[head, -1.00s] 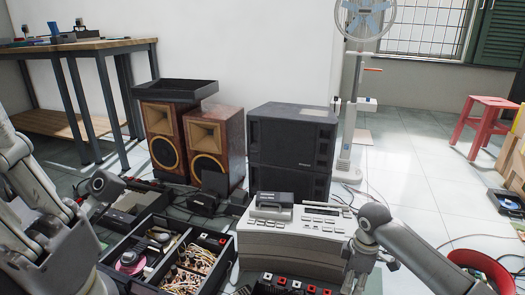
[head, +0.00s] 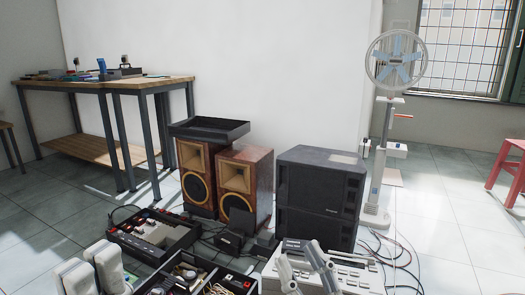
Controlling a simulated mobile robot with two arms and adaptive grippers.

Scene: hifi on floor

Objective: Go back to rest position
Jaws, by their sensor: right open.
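My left gripper (head: 92,268) shows at the bottom left as two pale grey parts side by side, cut off by the lower edge. Whether its jaws are open or shut cannot be made out. It is left of the open black box of parts on the floor. My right gripper (head: 301,264) is at the bottom centre, open, with its two grey parts apart. It is in front of the pale hi-fi unit (head: 345,277) and hides part of it. Nothing shows between its fingers.
Wooden speakers (head: 243,190), dark stacked cabinets (head: 318,198) and a fan on a stand (head: 379,170) stand behind. A workbench (head: 160,84) is at left. Cables lie at right, with open floor beyond.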

